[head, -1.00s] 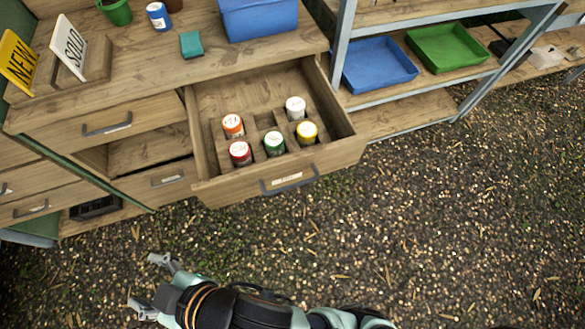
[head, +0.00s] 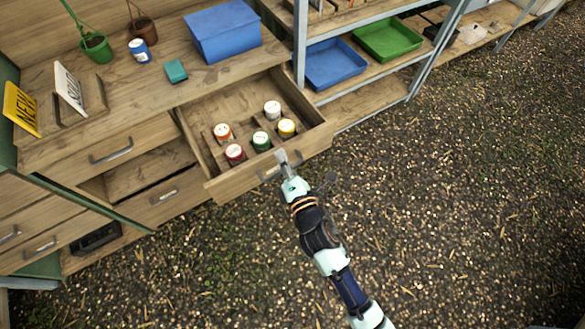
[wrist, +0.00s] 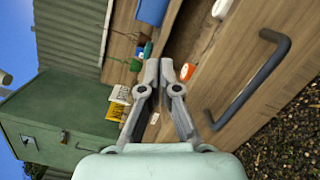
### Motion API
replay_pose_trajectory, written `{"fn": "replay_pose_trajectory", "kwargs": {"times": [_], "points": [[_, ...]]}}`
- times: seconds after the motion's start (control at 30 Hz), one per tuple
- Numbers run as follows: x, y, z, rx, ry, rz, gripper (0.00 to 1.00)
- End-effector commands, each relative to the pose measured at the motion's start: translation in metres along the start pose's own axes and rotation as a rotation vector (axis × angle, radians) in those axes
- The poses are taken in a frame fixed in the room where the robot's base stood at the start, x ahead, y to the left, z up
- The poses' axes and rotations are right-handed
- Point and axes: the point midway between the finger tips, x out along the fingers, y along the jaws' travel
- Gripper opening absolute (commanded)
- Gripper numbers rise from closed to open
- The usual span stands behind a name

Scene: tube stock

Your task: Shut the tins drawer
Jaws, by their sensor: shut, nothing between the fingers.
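The tins drawer (head: 222,186) stands pulled out from the wooden bench in the head view. Several tins sit inside it: an orange one (head: 222,132), a red one (head: 234,153), a green one (head: 261,140), a yellow one (head: 286,127) and a white one (head: 272,109). My gripper (head: 281,156) is shut and empty, close to the drawer's front near its handle. In the wrist view the dark handle (wrist: 262,85) is right of my shut fingertips (wrist: 166,62), on the drawer's front panel (wrist: 225,75). I cannot tell whether the fingers touch the drawer; part of the handle is hidden in the head view.
A blue box (head: 222,32), a teal block (head: 176,71) and a blue-and-white tin (head: 140,50) stand on the benchtop. A metal shelf with blue (head: 334,66) and green trays (head: 388,41) stands to the right. The gravel floor (head: 450,220) in front is clear.

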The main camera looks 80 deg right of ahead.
Motion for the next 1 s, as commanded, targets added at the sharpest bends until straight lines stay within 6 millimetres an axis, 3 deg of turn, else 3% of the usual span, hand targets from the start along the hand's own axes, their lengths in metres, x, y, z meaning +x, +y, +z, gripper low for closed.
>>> {"fn": "replay_pose_trajectory", "kwargs": {"times": [0.03, 0.1, 0.2, 0.3, 0.47, 0.63, 1.0], "points": [[-0.012, -0.040, 0.018, -0.224, -0.025, -0.005, 0.00], [-0.035, -0.083, 0.025, -0.558, -0.014, 0.016, 0.00], [-0.070, -0.128, 0.018, -0.902, 0.038, 0.050, 0.00], [-0.094, -0.151, 0.005, -1.090, 0.083, 0.087, 0.00], [-0.104, -0.158, -0.003, -1.168, 0.104, 0.115, 0.00], [-0.093, -0.157, -0.004, -1.166, 0.102, 0.118, 0.00], [-0.016, -0.154, -0.015, -1.164, 0.100, 0.119, 0.00]]}}
